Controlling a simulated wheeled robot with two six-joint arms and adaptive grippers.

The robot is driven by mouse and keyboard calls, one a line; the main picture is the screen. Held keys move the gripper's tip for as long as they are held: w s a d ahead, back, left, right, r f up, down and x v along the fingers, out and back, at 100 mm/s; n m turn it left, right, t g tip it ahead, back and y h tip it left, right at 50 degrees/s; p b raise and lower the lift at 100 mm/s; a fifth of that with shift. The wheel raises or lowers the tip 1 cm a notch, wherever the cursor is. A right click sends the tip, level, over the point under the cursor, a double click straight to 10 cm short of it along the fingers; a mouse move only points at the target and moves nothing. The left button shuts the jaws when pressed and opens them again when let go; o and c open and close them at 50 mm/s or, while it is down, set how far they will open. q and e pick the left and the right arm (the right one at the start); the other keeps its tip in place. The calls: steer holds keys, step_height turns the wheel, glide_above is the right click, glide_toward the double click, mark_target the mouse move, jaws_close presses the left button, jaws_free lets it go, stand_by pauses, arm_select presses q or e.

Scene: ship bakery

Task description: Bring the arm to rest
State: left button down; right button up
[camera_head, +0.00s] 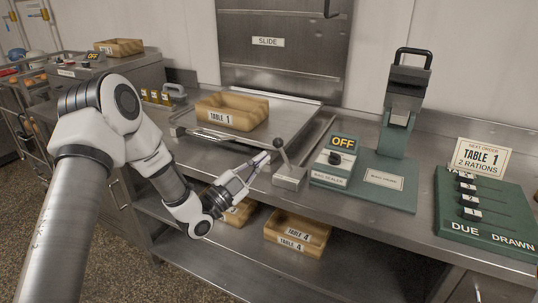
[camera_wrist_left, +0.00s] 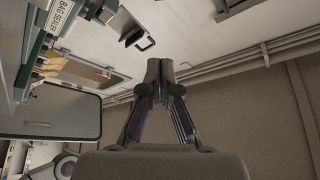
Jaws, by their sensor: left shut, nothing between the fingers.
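My left arm comes in from the left in the head view and reaches over the front of the steel counter (camera_head: 360,217). My left gripper (camera_head: 262,160) is at its end, by the counter's front part and just left of a lever with a dark ball knob (camera_head: 285,158). In the picture its tips overlap the area near the lever's base; I cannot tell whether they touch. In the left wrist view the gripper's fingers (camera_wrist_left: 160,72) meet at the tips with nothing between them. My right gripper is not in view.
A wooden crate marked Table 1 (camera_head: 232,108) stands on the counter. A green bag sealer (camera_head: 385,180) showing OFF and a green Due/Drawn panel (camera_head: 488,215) stand to the right. A crate marked Table 4 (camera_head: 297,233) is on the shelf below. A slide hatch (camera_head: 283,62) is behind.

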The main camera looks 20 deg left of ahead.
arm_select(q)
steer(key=s+d+f+n+g+y, duration=0.1)
steer(key=s+d+f+g, duration=0.2)
steer(key=f, duration=0.6)
steer(key=s+d+f+n+g+y, duration=0.1)
steer(key=s+d+f+g, duration=0.25)
steer(key=f, duration=0.45)
steer(key=s+d+f+n+g+y, duration=0.15)
steer(key=s+f, duration=0.25)
steer(key=f, duration=0.5)
steer(key=s+a+f+n+g+y, duration=0.1)
steer(key=s+f+n+g, duration=0.2)
steer(key=s, duration=0.5)
steer(key=s+a+f+n+g+y, duration=0.1)
steer(key=s+f+n+g, duration=0.3)
steer(key=s, duration=0.5)
steer(key=s+a+f+n+g+y, duration=0.1)
steer(key=s+f+n+g, duration=0.3)
steer(key=s, duration=0.5)
steer(key=shift+a+f+g+y, duration=0.15)
steer(key=shift+a+g+y, duration=0.15)
steer(key=shift+g+y, duration=0.5)
